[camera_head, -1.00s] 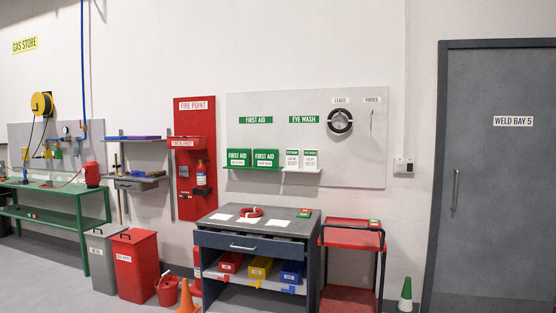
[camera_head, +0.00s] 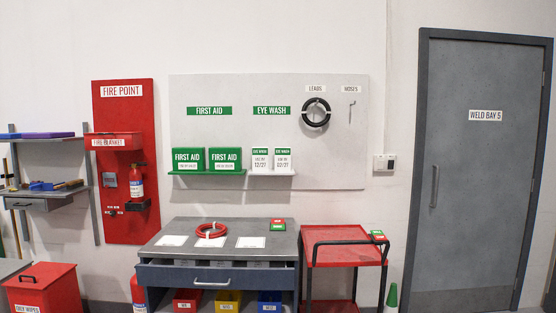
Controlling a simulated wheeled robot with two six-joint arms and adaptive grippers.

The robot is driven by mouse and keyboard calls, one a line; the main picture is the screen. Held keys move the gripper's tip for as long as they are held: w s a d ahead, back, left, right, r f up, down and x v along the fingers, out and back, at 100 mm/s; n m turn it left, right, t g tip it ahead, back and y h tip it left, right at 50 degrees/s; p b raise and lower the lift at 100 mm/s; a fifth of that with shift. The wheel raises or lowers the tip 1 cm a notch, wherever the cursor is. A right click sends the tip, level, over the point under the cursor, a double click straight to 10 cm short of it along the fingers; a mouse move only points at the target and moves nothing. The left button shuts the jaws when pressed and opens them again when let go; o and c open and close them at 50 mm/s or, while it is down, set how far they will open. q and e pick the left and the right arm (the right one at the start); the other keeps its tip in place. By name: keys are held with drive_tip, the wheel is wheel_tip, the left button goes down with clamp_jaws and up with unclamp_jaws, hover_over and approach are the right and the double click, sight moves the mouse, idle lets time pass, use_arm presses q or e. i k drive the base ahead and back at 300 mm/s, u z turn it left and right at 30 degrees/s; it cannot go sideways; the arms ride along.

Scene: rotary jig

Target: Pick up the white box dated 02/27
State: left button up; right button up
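Two small white boxes with green EYE WASH tops stand side by side at the right end of a green and white wall shelf. The right box (camera_head: 283,160) reads 02/27. The left box (camera_head: 261,160) reads 12/27. They stand upright, very close together. Neither of my grippers is in view.
Two green FIRST AID boxes (camera_head: 207,160) share the shelf (camera_head: 220,172). Below stands a grey workbench (camera_head: 180,256) with a red coil (camera_head: 211,230), white sheets and an open drawer. A red cart (camera_head: 343,256) is right of it. A red FIRE POINT panel (camera_head: 115,220) hangs left.

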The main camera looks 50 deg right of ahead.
sight(283, 155)
drive_tip(key=z, duration=0.4)
drive_tip(key=i, duration=1.1)
drive_tip(key=z, duration=0.8)
